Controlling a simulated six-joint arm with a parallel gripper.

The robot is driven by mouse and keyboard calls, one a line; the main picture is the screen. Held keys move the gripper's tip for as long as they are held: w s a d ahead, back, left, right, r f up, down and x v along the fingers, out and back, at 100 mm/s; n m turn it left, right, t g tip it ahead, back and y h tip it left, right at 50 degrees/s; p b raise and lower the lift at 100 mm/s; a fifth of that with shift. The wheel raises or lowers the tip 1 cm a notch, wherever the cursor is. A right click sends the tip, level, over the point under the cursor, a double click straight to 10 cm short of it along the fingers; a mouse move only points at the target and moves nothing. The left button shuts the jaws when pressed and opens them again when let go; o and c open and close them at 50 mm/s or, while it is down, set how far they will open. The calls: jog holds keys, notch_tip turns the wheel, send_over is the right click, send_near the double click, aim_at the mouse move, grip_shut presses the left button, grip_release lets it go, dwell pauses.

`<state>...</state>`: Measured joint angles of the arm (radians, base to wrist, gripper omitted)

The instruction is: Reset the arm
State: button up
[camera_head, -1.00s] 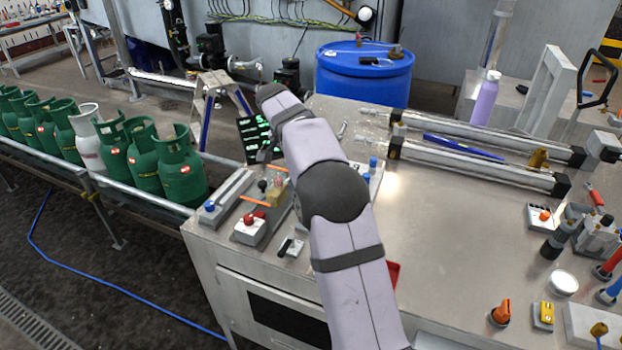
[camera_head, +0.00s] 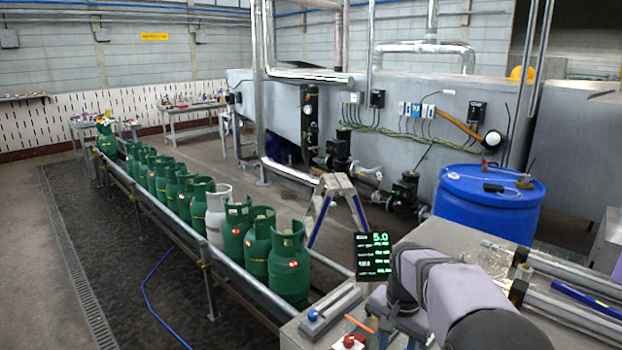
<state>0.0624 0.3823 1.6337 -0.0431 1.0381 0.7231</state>
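My lilac and dark grey arm enters at the lower right. Its wrist (camera_head: 405,275) is bent over the near-left corner of the metal workbench (camera_head: 447,236). My gripper (camera_head: 392,318) points down at the bench front, small and partly hidden by the arm. I cannot see its fingers clearly, and nothing can be made out in it. The green gas cylinders (camera_head: 289,263) stand upright in a row on the conveyor (camera_head: 262,291), apart from my arm. One white cylinder (camera_head: 217,213) stands among them.
A black display with green text reading 5.0 (camera_head: 373,256) stands just left of my wrist. A blue-knobbed device (camera_head: 313,315) and a red button (camera_head: 348,341) lie near the bench corner. A blue drum (camera_head: 487,203) and a stepladder (camera_head: 335,184) stand behind.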

jog(key=s+a+f+n+b, duration=0.2)
jog(key=s+f+n, duration=0.2)
jog(key=s, duration=0.7)
jog(key=s+a+f+n+b, duration=0.1)
jog(key=s+f+n, duration=0.3)
jog(key=s, duration=0.8)
notch_tip(320, 180, down, 3)
jog(key=shift+s+a+r+n+g+b, duration=0.15)
jog(key=shift+a+r+n+g+b, duration=0.05)
jog(key=shift+a+n+g+b, duration=0.2)
notch_tip(320, 180, down, 28)
jog(key=b, duration=2.8)
jog(key=shift+f, duration=0.2)
